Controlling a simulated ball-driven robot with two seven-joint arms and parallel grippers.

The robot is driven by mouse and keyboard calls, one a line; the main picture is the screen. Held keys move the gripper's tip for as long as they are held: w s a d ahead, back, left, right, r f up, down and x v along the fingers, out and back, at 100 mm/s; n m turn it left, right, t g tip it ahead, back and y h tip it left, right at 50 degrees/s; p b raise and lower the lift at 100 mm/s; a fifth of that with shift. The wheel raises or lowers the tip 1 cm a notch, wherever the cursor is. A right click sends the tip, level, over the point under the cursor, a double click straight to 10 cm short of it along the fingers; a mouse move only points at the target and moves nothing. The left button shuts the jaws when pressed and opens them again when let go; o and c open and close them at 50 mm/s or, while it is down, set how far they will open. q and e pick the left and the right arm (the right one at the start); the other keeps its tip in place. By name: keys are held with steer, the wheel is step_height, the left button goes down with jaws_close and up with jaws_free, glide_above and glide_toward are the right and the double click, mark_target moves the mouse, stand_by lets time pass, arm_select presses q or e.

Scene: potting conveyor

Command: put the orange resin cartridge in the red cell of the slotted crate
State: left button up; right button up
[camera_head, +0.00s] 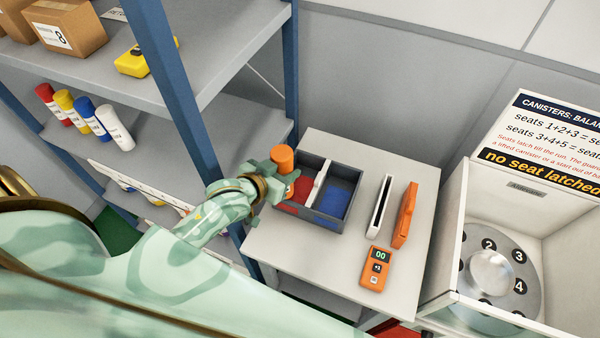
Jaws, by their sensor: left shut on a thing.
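The orange resin cartridge (282,156) is upright in my left gripper (284,180), at the left side of the slotted crate. Its orange top stands clear above the fingers; its lower part is hidden by them. The slotted crate (322,223) is grey, on a small table. Its red cell (290,208) is on the left, partly covered by the gripper, and its blue cell (336,197) is on the right, with a light divider between. Both cells look empty where visible. I cannot tell whether the cartridge touches the crate. My right gripper is out of view.
On the table (330,275) right of the crate are a white slotted piece (380,207), an orange upright piece (405,215) and an orange meter (376,268). A blue-posted shelf (235,120) with several canisters stands left. A white machine (450,240) stands right.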

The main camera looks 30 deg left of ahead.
arm_select(q)
steer(key=w+f+b, duration=0.3)
steer(key=w+f, duration=0.6)
steer(key=f, duration=0.1)
steer(key=shift+d+f+b, duration=0.2)
steer(key=shift+f+b, duration=0.1)
steer(key=shift+f, duration=0.1)
steer(key=o, duration=0.9)
steer(key=shift+f, duration=0.1)
steer(key=shift+s, duration=0.1)
